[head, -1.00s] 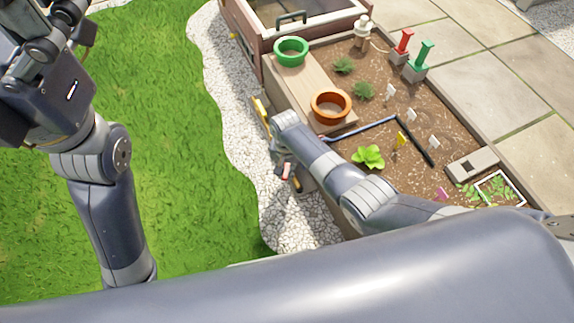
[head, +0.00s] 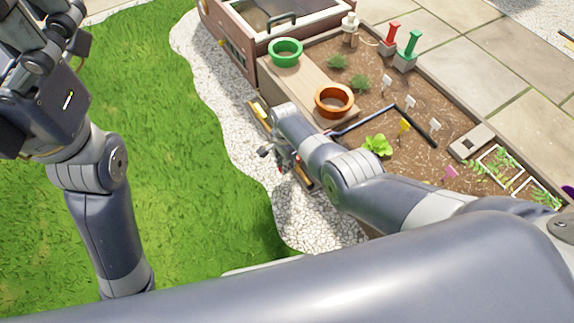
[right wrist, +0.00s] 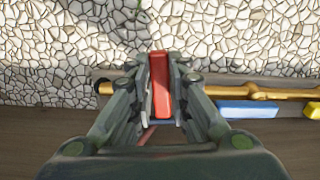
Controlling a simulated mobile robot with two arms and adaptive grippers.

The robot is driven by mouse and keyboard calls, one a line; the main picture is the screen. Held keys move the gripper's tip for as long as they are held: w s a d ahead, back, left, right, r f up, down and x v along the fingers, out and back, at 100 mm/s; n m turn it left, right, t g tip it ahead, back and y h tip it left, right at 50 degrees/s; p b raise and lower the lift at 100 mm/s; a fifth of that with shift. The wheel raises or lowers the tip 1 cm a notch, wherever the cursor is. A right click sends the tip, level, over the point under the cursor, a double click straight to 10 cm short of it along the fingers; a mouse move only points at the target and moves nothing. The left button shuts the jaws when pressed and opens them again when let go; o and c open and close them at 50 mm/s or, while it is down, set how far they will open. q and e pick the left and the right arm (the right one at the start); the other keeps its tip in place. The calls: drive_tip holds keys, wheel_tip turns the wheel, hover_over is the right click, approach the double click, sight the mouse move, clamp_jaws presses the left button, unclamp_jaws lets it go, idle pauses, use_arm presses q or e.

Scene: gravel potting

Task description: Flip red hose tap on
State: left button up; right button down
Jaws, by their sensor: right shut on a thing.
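In the right wrist view, the red tap lever (right wrist: 160,88) stands between the fingers of my right gripper (right wrist: 158,72), which is shut on it. The lever points across the line of the brass pipe (right wrist: 285,93). In the head view my right gripper (head: 277,158) is low beside the planter's near side, small and partly hidden by my own arm. My left gripper (head: 40,30) is at the upper left over the grass, cut by the frame edge, so its fingertips are unclear.
A green pot ring (head: 286,52) and an orange pot (head: 334,101) stand on the planter's board. White gravel (head: 225,130) borders the grass.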

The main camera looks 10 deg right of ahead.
drive_tip(key=shift+w+m, duration=0.25)
drive_tip(key=shift+m, duration=0.35)
drive_tip(key=c, duration=1.5)
unclamp_jaws()
drive_tip(key=shift+r, duration=0.1)
drive_tip(key=shift+w+a+r, duration=0.1)
drive_tip(key=shift+r, duration=0.35)
wheel_tip(320, 180, up, 11)
drive_tip(key=shift+f, duration=0.1)
